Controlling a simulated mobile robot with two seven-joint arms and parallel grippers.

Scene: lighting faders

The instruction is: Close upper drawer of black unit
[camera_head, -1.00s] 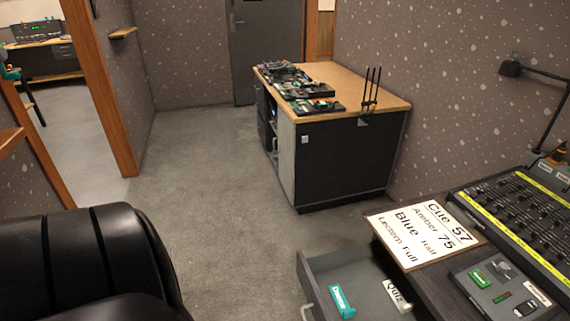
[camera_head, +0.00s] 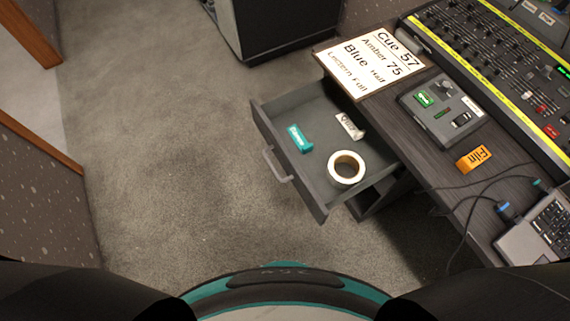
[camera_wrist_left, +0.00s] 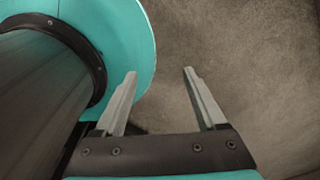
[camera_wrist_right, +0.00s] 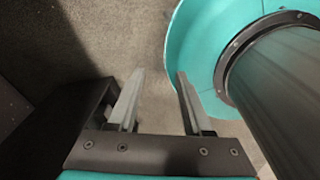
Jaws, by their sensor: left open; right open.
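The black unit (camera_head: 400,150) is a dark desk on the right of the head view. Its upper drawer (camera_head: 295,180) is pulled out to the left, with a bar handle (camera_head: 275,163) on its front. Inside lie a teal labelled block (camera_head: 299,138), a white labelled block (camera_head: 349,126) and a roll of tape (camera_head: 346,168). My left gripper (camera_wrist_left: 160,72) is open and empty, over carpet in the left wrist view. My right gripper (camera_wrist_right: 160,74) is open and empty, with a dark object at its left. Neither gripper shows in the head view.
On the desk are a cue sign (camera_head: 370,62), a small control box (camera_head: 443,105), a fader console (camera_head: 480,75), an orange block (camera_head: 474,157) and a laptop (camera_head: 540,230) with cables. Carpet (camera_head: 170,150) is clear left of the drawer. Another cabinet (camera_head: 275,25) stands at the top.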

